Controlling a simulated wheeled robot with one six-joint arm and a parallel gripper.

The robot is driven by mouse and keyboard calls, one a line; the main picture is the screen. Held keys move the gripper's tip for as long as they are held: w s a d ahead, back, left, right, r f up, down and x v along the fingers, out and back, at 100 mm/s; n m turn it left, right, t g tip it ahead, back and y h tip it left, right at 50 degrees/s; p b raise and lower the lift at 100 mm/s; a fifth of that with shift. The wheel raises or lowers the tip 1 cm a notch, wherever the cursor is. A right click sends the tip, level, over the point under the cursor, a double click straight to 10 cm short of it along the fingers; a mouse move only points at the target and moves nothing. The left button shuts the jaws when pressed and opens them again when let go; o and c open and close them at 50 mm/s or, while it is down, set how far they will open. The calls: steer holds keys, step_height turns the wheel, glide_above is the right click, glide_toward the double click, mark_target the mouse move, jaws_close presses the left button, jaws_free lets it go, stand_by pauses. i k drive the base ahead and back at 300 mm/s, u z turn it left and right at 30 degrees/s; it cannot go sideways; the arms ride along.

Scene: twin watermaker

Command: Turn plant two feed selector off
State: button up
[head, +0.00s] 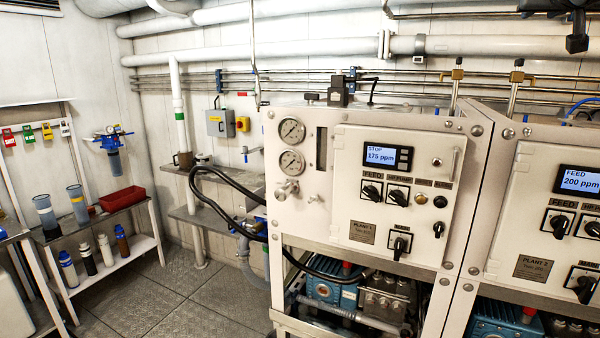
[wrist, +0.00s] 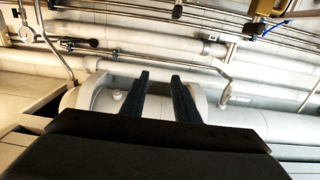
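The plant 2 panel (head: 512,225) is at the right edge of the head view, partly cut off. Its display (head: 580,181) reads FEED and 200 ppm. The feed selector (head: 559,224) is a black knob under the FEED label, below the display's left end. Its exact pointing is too small to tell. My gripper shows in the wrist view (wrist: 161,77) with two dark fingers apart and nothing between them. A dark part of my arm (head: 577,42) hangs at the top right of the head view, above and apart from the panel. The wrist view shows pipes, not the selector.
The plant 1 panel (head: 345,200) with similar knobs stands left of plant 2; its display (head: 388,157) reads STOP and 175 ppm. Pipes (head: 480,45) and brass-topped valves (head: 516,75) rise behind the cabinets. Shelves (head: 110,270) stand far left. The floor (head: 170,300) between is clear.

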mark_target(560, 223)
steer(key=k, duration=1)
